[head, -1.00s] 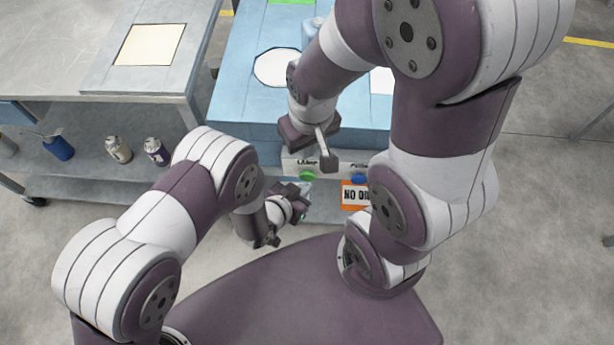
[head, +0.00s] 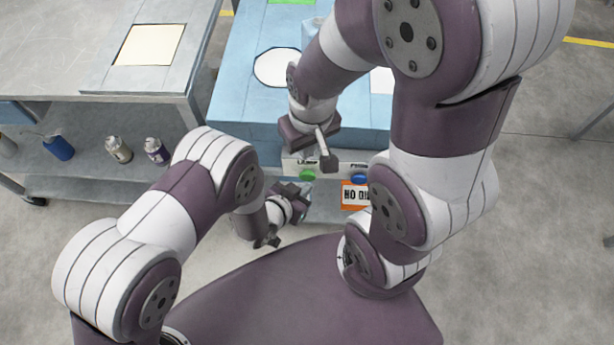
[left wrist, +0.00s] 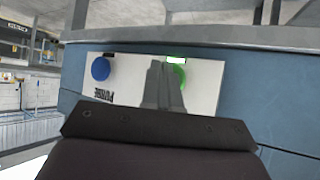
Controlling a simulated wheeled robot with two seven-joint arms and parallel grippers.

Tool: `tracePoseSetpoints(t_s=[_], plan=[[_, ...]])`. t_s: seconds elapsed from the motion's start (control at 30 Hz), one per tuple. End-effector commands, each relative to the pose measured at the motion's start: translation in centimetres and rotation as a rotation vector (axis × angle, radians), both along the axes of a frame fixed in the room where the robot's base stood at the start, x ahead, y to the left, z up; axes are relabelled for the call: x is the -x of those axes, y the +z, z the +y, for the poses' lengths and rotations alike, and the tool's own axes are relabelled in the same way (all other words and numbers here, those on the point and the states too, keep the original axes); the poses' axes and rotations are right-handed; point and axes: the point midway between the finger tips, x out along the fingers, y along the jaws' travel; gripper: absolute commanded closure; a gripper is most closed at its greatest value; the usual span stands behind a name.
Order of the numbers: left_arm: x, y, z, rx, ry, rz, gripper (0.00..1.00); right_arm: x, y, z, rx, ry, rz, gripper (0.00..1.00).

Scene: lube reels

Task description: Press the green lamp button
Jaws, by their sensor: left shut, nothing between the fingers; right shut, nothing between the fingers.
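The green lamp button (head: 307,175) sits on a white panel (head: 290,165) on the front of the blue bench. In the left wrist view the green button (left wrist: 177,77) shows just beyond and right of the fingertips, partly covered by them. My left gripper (head: 303,196) is shut and empty, close in front of the panel and just below the green button in the head view; it also shows in the left wrist view (left wrist: 163,72). I cannot tell whether it touches the button. My right gripper (head: 328,160) is shut and empty, above the panel near the bench's front edge.
A blue button (head: 359,178) is on the same panel, right of the green one in the head view. An orange sign (head: 354,196) hangs below it. The blue bench top (head: 235,100) lies behind. A grey table (head: 60,60) with several bottles on its shelf stands left.

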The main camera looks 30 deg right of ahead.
Motion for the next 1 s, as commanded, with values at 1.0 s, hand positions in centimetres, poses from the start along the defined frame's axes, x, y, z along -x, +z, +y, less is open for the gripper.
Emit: tracePoseSetpoints(t_s=[1.0], plan=[[-0.45,0.17,-0.32,0.001,0.000,0.000,1.00,-0.01,-0.05,0.00,0.000,0.000,0.000,1.00]])
